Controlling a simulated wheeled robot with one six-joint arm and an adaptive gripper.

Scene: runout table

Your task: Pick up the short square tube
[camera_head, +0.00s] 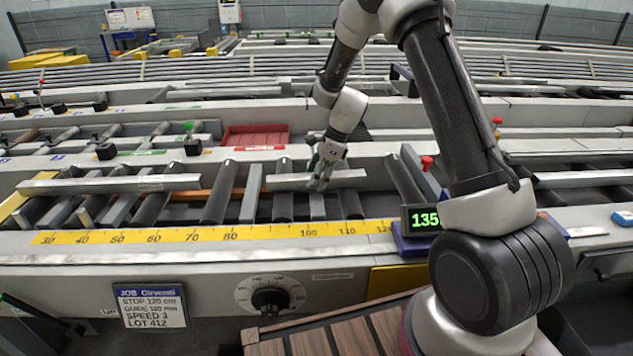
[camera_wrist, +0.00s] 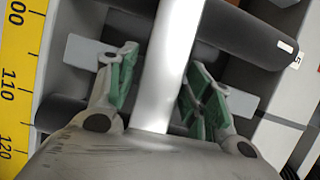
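The short square tube (camera_head: 286,181) is a bright silver bar lying across the rollers of the near conveyor, left of the red knob. In the wrist view the tube (camera_wrist: 165,65) runs up the middle of the picture, between the fingers. My gripper (camera_head: 320,180) is down at the tube, right of its middle. In the wrist view my gripper (camera_wrist: 162,75) is open, with one green-padded finger on each side of the tube. A gap shows on the left side; on the right the finger is very close, and contact is unclear.
A longer silver bar (camera_head: 110,184) lies across the rollers to the left. A yellow ruler strip (camera_head: 205,233) runs along the near edge. A display reading 135 (camera_head: 425,218) and a red knob (camera_head: 427,162) stand to the right. Dark rollers (camera_wrist: 245,35) lie beneath the tube.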

